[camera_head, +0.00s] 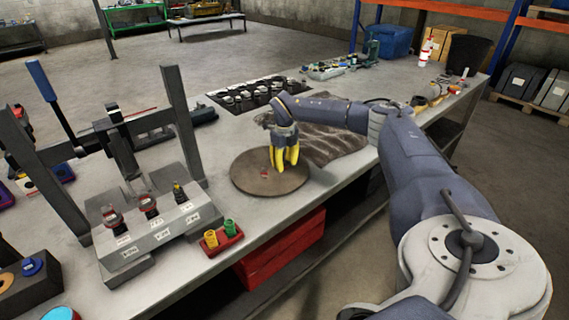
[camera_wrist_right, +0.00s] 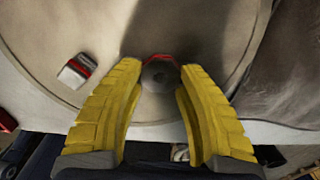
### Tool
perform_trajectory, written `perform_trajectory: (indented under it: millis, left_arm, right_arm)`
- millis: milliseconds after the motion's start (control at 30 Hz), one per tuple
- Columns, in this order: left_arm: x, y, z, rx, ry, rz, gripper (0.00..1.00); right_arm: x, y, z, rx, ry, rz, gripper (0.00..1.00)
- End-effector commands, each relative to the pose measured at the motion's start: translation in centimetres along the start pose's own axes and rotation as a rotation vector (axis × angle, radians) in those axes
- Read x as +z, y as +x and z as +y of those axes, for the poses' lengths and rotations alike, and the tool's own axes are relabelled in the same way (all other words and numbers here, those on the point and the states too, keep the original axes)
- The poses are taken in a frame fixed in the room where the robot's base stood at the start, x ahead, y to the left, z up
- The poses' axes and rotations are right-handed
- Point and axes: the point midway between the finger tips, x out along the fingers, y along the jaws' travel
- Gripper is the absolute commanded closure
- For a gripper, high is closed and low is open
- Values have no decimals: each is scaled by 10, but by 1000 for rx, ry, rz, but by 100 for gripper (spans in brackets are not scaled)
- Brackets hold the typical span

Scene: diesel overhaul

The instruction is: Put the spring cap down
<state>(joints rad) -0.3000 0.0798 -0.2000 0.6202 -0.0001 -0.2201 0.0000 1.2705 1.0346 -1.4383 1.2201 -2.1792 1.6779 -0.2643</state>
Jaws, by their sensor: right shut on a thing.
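My right gripper (camera_head: 285,166) points down over a round brown disc (camera_head: 245,186) on the bench. In the right wrist view its yellow fingers (camera_wrist_right: 160,70) are shut on the spring cap (camera_wrist_right: 158,77), a small grey round piece with a red edge. The fingers hide the cap in the head view. I cannot tell whether the cap touches the disc (camera_wrist_right: 30,40). A small metal piece with a red band (camera_wrist_right: 75,72) lies on the disc, left of the fingers; it also shows in the head view (camera_head: 264,173). My left gripper is not in view.
A dark cloth (camera_head: 325,145) lies right of the disc. A grey stand (camera_head: 160,232) with several labelled pieces and a red tray (camera_head: 222,240) with yellow and green springs are to the left. A black rack (camera_head: 240,97) stands behind. The bench's front edge is close to the disc.

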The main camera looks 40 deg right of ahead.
Motion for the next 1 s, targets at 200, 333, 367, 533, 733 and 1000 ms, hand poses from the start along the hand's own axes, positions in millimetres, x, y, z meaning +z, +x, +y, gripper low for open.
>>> perform_trajectory:
  millis: [200, 333, 367, 533, 733, 1000]
  left_arm:
    - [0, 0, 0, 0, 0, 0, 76]
    - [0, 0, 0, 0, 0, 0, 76]
    - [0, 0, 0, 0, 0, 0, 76]
    - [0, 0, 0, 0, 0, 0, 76]
    - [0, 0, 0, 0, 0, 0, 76]
    - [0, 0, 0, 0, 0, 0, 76]
  right_arm:
    - [0, 2, 0, 0, 0, 0, 93]
    - [0, 3, 0, 0, 0, 0, 53]
    - [0, 3, 0, 0, 0, 0, 49]
    - [0, 3, 0, 0, 0, 0, 42]
    - [0, 0, 0, 0, 0, -1, 42]
    - [1, -33, 0, 0, 0, -5, 42]
